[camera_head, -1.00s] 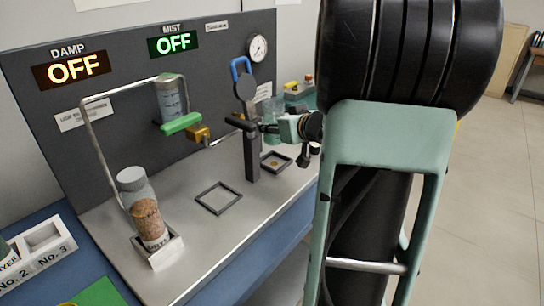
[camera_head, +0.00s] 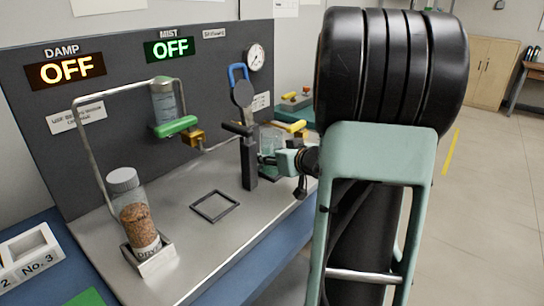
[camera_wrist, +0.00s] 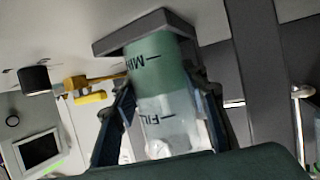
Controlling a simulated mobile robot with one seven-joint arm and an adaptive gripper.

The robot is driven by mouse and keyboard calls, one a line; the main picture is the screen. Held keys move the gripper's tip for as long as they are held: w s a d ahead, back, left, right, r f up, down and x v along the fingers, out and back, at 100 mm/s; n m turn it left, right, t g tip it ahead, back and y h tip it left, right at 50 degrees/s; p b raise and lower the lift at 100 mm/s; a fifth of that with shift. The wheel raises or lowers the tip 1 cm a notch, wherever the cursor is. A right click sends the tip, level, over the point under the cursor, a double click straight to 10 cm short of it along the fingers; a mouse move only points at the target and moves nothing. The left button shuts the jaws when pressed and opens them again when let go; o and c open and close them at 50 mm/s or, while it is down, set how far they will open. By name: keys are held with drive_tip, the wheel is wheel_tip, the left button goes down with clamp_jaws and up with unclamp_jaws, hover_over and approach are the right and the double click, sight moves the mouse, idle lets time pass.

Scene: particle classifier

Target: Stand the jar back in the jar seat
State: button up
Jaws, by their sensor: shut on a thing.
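The clear jar (camera_wrist: 165,100) with green liquid and "MIN" and "FILL" marks is between the two fingers of my gripper (camera_wrist: 170,110), which is shut on it. The wrist view is upside down. In the head view the jar (camera_head: 268,141) is beside the dark post, partly hidden by the post and my gripper (camera_head: 281,160).
A dark post with a blue handle (camera_head: 243,130) stands just left of my gripper. An empty square frame (camera_head: 215,206) lies on the grey bench. A lidded jar of brown grains (camera_head: 137,222) stands in a holder at left. A gauge (camera_head: 256,57) is on the panel.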

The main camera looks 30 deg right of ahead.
drive_tip(key=o, duration=1.5)
drive_tip(key=shift+c, duration=0.2)
drive_tip(key=shift+s+r, duration=0.15)
drive_tip(key=shift+r, duration=0.1)
drive_tip(key=p+v, duration=0.4)
drive_tip(key=v, duration=0.7)
drive_tip(key=shift+s, duration=0.35)
